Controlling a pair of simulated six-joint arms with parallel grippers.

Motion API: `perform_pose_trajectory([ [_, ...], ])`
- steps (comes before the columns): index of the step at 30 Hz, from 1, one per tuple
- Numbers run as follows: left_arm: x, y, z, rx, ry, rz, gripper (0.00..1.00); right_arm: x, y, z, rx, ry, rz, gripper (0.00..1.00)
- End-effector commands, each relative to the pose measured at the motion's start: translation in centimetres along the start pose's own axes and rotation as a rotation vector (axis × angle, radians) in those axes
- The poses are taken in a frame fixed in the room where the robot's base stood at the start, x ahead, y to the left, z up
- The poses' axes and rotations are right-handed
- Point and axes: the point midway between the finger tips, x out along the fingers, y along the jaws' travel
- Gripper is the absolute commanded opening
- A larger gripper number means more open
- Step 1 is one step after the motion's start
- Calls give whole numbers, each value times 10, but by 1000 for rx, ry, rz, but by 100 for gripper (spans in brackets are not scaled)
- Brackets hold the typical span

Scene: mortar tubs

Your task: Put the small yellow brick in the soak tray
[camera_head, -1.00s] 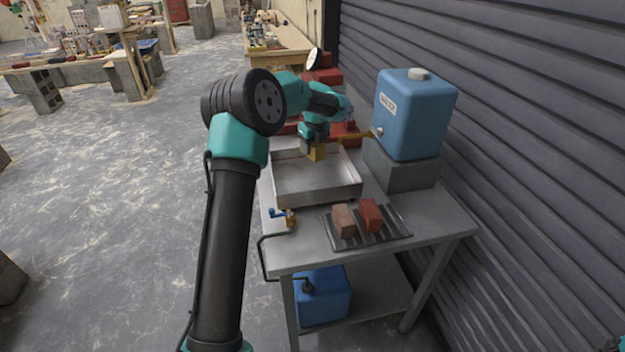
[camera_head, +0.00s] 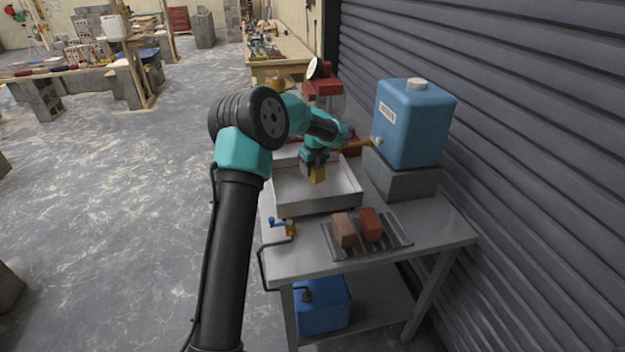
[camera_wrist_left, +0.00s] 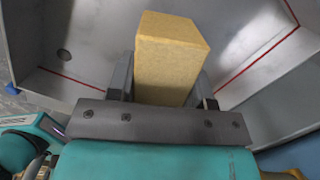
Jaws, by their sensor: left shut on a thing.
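My left gripper (camera_head: 317,172) is shut on the small yellow brick (camera_head: 318,175), over the soak tray (camera_head: 340,203). In the left wrist view the brick (camera_wrist_left: 168,62) sits between the two fingers of the left gripper (camera_wrist_left: 163,88). The tray (camera_wrist_left: 75,45) is a shallow pale metal box with a red line along its inner walls and a round drain hole. The brick appears inside the tray's outline; I cannot tell whether it touches the floor. My right gripper is not in view.
A slatted rack (camera_head: 388,241) with two red-brown bricks (camera_head: 343,231) lies in front of the tray. A blue water tank (camera_head: 415,122) stands on a grey block (camera_head: 403,182) at the right, its spout reaching toward the tray. A blue-handled valve (camera_head: 287,228) is at the tray's front left.

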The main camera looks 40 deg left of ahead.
Motion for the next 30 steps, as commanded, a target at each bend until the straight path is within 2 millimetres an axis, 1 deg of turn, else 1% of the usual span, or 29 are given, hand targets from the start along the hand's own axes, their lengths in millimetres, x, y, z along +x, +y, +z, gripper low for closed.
perform_pose_trajectory([
  [6,29,0,-5,1,2,3,10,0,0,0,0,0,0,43],
  [10,43,0,-6,1,0,1,10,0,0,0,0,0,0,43],
  [12,46,0,-7,0,0,1,10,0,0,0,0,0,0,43],
  [20,46,0,-7,0,0,0,10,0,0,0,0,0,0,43],
  [24,50,0,-8,0,0,1,10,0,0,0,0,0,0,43],
  [25,50,0,-8,0,1,1,50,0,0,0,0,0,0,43],
  [30,50,0,-8,0,1,1,66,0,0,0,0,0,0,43],
])
